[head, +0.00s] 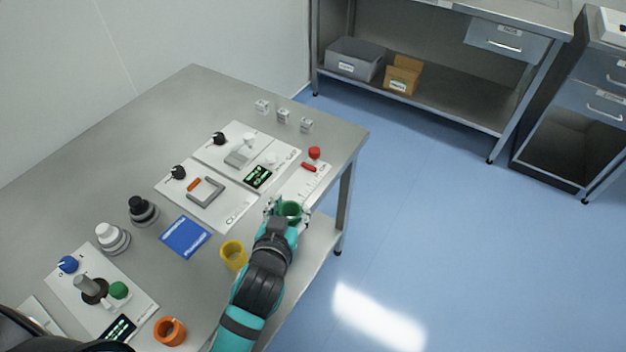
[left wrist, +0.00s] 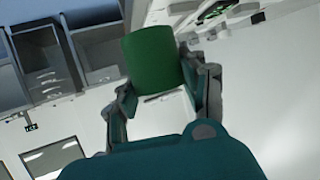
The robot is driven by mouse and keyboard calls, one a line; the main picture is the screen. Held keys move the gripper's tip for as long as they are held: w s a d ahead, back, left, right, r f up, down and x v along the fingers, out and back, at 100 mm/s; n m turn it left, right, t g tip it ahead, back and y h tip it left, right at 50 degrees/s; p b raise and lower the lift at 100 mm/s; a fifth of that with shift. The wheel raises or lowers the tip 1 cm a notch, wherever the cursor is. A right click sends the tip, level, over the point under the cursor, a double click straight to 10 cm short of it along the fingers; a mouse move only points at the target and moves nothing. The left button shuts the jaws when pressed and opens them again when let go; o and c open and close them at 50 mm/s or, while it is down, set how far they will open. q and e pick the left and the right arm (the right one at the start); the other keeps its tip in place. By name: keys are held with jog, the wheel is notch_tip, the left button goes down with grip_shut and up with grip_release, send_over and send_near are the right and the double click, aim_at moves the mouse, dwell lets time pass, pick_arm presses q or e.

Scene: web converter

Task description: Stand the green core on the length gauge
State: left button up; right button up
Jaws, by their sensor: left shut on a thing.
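My left gripper (head: 287,210) is shut on the green core (head: 292,209), a short hollow cylinder, near the right edge of the grey table. In the left wrist view the green core (left wrist: 152,58) is between the two fingers of the gripper (left wrist: 160,92). A white plate with a red knob, a red bar and small marks (head: 312,176) lies just beyond the gripper; it looks like the length gauge. The gripper and core hide its near end. I cannot tell how high the core is above the table. My right gripper is not in view.
A yellow core (head: 234,255) stands beside my left arm, and an orange core (head: 170,331) stands nearer. A blue pad (head: 185,237) and white control panels (head: 208,196) lie to the left. Small label blocks (head: 283,116) stand at the back. The table's right edge is close.

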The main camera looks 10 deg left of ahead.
pick_arm(q)
jog(key=w+a, duration=0.1)
jog(key=w, duration=0.2)
jog(key=w+p, duration=0.1)
jog(key=w, duration=0.2)
jog(key=w+a, duration=0.1)
jog(key=w, duration=0.2)
jog(key=shift+w+a+f, duration=0.25)
jog(key=shift+a+f, duration=0.05)
jog(key=w, duration=0.2)
jog(key=w+a+p, duration=0.1)
jog(key=w, duration=0.1)
jog(key=shift+f, duration=0.3)
jog(key=shift+w+f, duration=0.1)
jog(key=shift+w, duration=0.15)
notch_tip(320, 180, down, 3)
jog(key=shift+f, duration=0.25)
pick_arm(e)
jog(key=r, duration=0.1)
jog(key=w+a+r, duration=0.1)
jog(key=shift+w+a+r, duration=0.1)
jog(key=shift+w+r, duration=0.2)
pick_arm(q)
jog(key=shift+f, duration=0.2)
jog(key=o, duration=1.1)
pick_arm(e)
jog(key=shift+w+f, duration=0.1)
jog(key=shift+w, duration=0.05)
